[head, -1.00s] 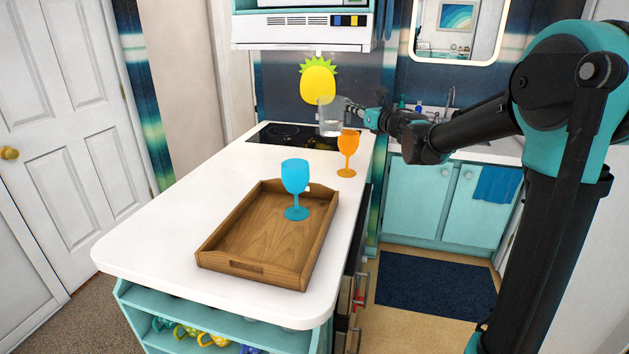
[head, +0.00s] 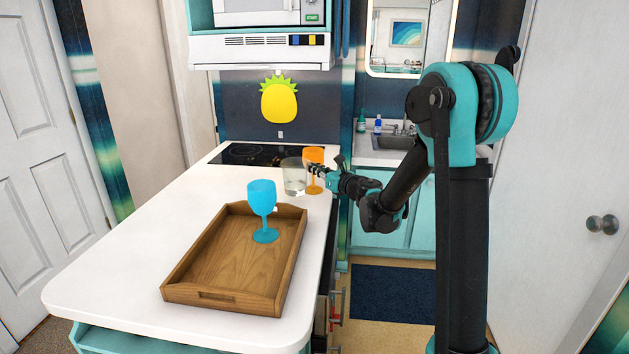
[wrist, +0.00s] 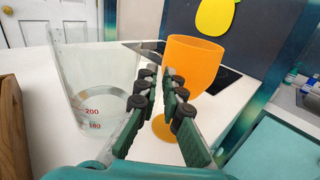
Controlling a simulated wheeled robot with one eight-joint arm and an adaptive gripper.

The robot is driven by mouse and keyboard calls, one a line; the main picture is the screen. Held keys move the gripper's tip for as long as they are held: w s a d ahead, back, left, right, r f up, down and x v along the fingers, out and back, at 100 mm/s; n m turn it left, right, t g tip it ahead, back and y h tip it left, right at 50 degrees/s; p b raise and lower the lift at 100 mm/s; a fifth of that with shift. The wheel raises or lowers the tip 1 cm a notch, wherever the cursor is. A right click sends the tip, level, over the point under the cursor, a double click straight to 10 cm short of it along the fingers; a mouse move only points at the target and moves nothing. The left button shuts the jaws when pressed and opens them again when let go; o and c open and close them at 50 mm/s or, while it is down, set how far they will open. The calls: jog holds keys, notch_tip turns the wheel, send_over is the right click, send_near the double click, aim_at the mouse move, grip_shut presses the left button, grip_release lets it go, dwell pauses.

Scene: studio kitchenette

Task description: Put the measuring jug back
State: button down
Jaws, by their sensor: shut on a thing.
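The clear measuring jug (head: 294,178) is at the counter's right side, just left of the orange goblet (head: 314,156) in the head view. In the wrist view the jug (wrist: 98,85) fills the left side, upright or nearly so, with red marks low on its wall. My gripper (head: 311,169) is shut on the jug from its right; the grip point itself is hard to make out. The fingers (wrist: 157,78) show in front of the orange goblet (wrist: 193,68) in the wrist view. I cannot tell whether the jug's base touches the counter.
A wooden tray (head: 185,291) with a blue goblet (head: 262,198) in it stands on the white counter (head: 110,262) nearer me. The black cooktop (head: 245,154) lies behind the jug. The counter's left part is clear.

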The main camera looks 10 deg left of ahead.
jog(key=shift+f, duration=2.05)
jog(key=shift+f, duration=0.15)
jog(key=c, duration=1.7)
grip_release()
